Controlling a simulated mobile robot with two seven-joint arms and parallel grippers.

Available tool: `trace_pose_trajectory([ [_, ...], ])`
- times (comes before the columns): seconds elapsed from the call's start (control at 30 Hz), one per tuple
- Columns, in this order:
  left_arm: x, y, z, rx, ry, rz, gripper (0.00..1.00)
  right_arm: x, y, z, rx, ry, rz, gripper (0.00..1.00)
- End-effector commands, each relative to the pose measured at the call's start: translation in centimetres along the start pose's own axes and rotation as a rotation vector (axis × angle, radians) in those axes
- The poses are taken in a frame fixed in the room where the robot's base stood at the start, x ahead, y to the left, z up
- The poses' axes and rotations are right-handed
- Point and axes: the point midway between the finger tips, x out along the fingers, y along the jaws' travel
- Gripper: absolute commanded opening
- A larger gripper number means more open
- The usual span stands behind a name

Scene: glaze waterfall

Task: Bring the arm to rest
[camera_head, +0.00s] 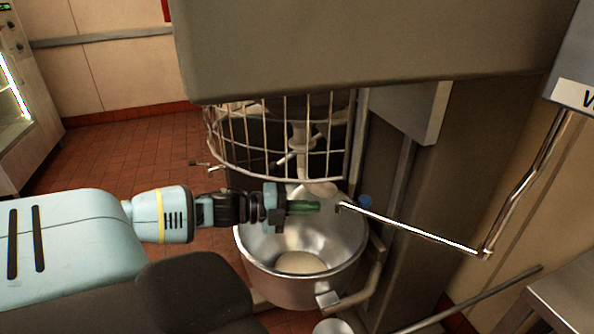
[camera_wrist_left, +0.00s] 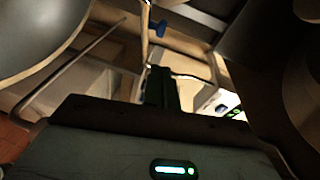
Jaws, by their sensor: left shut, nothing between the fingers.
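My left arm comes in from the left in the head view. Its gripper (camera_head: 318,207) is over the steel mixing bowl (camera_head: 345,270), with its greenish fingers together and nothing between them. The fingertips are close to the bent end of a metal rod; I cannot tell if they touch it. In the left wrist view the shut fingers (camera_wrist_left: 161,75) point away from the camera, below a blue knob (camera_wrist_left: 157,27). My right gripper does not show.
The large mixer head (camera_head: 360,50) overhangs the bowl, with a wire guard (camera_head: 275,140) under it. A bent metal rod (camera_head: 420,230) extends right of the gripper to a wall unit. A steel table (camera_head: 565,300) is at lower right. Open tiled floor (camera_head: 120,155) lies to the left.

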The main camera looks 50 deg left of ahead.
Motion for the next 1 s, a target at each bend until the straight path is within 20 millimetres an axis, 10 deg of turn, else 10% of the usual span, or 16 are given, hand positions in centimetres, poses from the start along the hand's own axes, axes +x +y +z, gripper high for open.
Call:
trace_pose_trajectory([
  [0.83, -2.1, 0.1, 0.2, -0.004, -0.001, 0.000, 0.00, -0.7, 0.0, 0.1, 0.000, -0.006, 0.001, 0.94],
  [1.0, -2.6, 3.1, -0.9, -0.113, -0.046, 0.010, 0.00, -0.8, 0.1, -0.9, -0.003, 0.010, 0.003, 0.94],
])
